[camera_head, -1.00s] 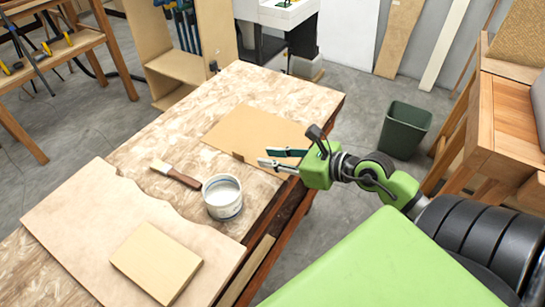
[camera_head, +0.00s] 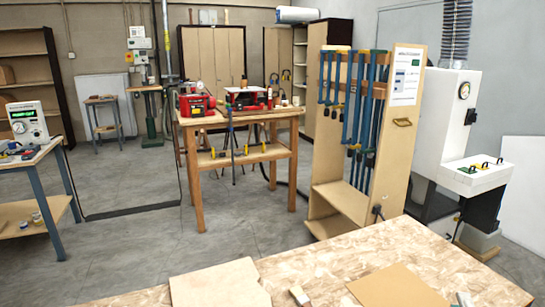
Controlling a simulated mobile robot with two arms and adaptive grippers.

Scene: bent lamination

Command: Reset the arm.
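The fingertips of my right gripper (camera_head: 462,299) just show at the bottom edge, over the workbench (camera_head: 345,252). They are too cut off to tell whether they are open or shut. The rest of my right arm is out of view.

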